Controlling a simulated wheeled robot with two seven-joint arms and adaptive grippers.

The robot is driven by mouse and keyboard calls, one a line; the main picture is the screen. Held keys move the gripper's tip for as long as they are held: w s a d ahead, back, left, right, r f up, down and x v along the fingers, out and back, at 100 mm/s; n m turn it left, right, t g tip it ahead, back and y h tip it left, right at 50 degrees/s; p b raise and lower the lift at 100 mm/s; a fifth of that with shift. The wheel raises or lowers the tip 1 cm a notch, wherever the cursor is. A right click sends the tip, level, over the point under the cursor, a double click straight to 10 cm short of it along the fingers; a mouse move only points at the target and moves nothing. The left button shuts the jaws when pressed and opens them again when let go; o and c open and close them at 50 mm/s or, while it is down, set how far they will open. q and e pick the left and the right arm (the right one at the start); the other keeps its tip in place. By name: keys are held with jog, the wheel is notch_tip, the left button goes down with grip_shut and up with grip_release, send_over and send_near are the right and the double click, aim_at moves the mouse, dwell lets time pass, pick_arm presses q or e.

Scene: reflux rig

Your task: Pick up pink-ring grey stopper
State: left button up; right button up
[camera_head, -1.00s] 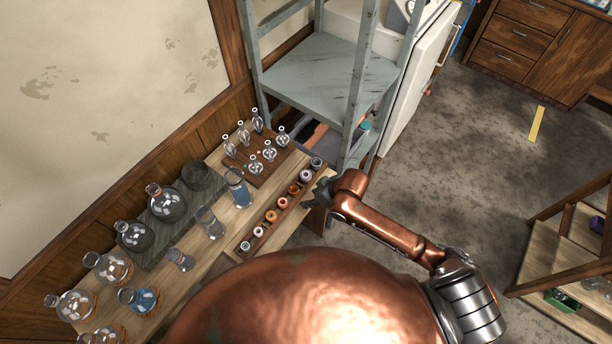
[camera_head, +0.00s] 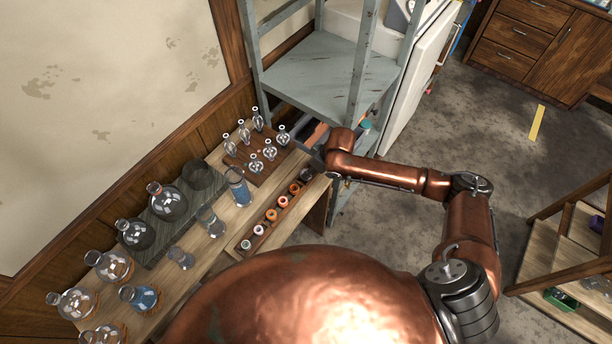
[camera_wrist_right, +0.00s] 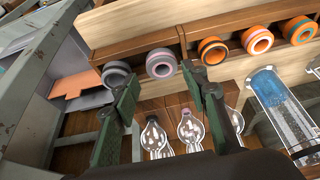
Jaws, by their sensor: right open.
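The pink-ring grey stopper (camera_wrist_right: 161,63) sits in the wooden rack (camera_wrist_right: 130,55), second from the left in the right wrist view. In the head view it shows small near the rack's far end (camera_head: 306,174). My right gripper (camera_wrist_right: 157,84) is open and empty, its two green fingers apart, with the stopper appearing between and just beyond the fingertips. I cannot tell whether they touch it. A plain grey stopper (camera_wrist_right: 117,74) is close to the left finger. My left gripper is not in view.
Orange stoppers (camera_wrist_right: 212,50) continue along the rack. Small glass flasks (camera_wrist_right: 190,128) stand on a wooden board close by. A beaker of blue liquid (camera_head: 238,187) and several large flasks (camera_head: 166,203) occupy the bench. A grey metal shelf (camera_head: 325,70) stands behind.

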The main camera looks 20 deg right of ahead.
jog(key=x, duration=0.4)
jog(key=shift+a, duration=0.1)
jog(key=shift+s, duration=0.1)
jog(key=shift+c, duration=0.3)
jog(key=c, duration=0.7)
jog(key=shift+r, duration=0.1)
jog(key=shift+r, duration=0.65)
jog(key=s+a+r, duration=0.2)
jog(key=s+r, duration=0.9)
jog(key=s, duration=0.2)
jog(key=shift+s+r+p, duration=0.25)
jog(key=shift+s+p, duration=0.05)
jog(key=shift+s, duration=0.1)
jog(key=shift+a, duration=0.1)
